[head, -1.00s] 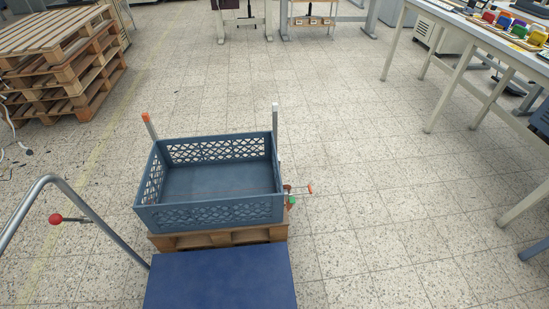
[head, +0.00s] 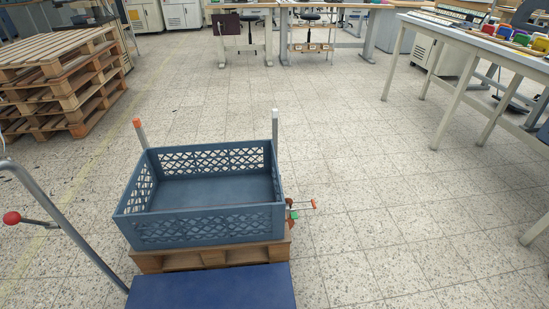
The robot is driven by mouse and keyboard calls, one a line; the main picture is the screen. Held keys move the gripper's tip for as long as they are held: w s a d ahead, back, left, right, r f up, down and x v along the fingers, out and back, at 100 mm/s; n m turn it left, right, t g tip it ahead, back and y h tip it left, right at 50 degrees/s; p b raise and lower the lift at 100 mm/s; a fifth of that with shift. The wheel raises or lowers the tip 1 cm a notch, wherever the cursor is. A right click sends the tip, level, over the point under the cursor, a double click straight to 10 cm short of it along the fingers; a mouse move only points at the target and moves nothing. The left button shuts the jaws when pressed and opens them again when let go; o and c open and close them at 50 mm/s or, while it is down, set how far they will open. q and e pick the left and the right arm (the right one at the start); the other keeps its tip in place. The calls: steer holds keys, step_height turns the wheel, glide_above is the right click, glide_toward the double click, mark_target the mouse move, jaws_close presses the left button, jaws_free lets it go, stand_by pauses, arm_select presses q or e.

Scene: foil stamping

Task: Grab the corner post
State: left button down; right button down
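Two upright posts stand at the far corners of a blue-grey crate (head: 200,232). The left post (head: 142,136) is grey with an orange tip and leans slightly left. The right post (head: 275,130) is plain pale grey and nearly vertical. The lower parts of both posts are hidden behind the crate walls. The crate looks empty and sits on a small wooden pallet (head: 215,257). Neither of my grippers is in the head view.
A blue flat platform (head: 215,288) lies in front of the pallet, with a metal handle bar (head: 62,222) at left. An orange-and-green fitting (head: 298,211) sticks out right of the crate. Stacked pallets (head: 60,85) stand far left, a long table (head: 470,50) right. Floor between is clear.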

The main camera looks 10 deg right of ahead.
arm_select(q)
steer(key=shift+a, duration=0.15)
steer(key=c, duration=1.5)
jaws_free()
steer(key=o, duration=0.7)
